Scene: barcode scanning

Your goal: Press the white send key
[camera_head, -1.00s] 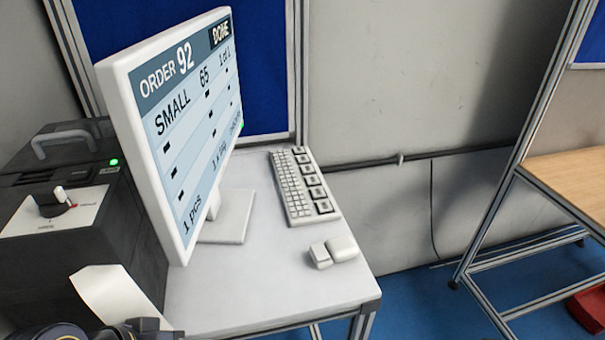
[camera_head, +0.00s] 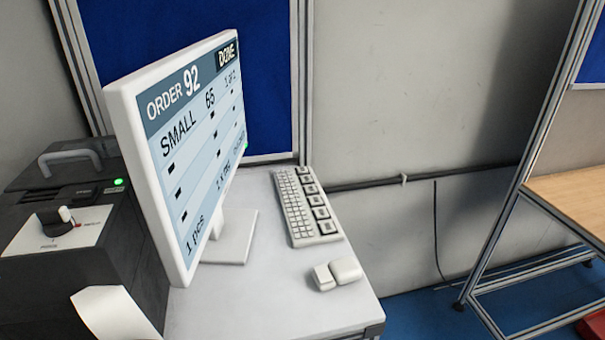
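A white keyboard (camera_head: 304,205) lies on the white table right of the monitor, with small keys on its left and a column of larger dark-framed keys on its right. Which key is the send key I cannot tell; the labels are too small to read. A small two-part white object (camera_head: 337,273) lies in front of the keyboard, apart from it. The monitor (camera_head: 185,150) shows "ORDER 92", "SMALL" and "DONE". Neither of my grippers is in view.
A dark machine (camera_head: 75,225) with a knob and a green light stands left of the monitor, a white paper strip (camera_head: 112,313) curling from its front. The table's front area (camera_head: 260,300) is bare. A wooden-topped frame table (camera_head: 575,200) stands at right.

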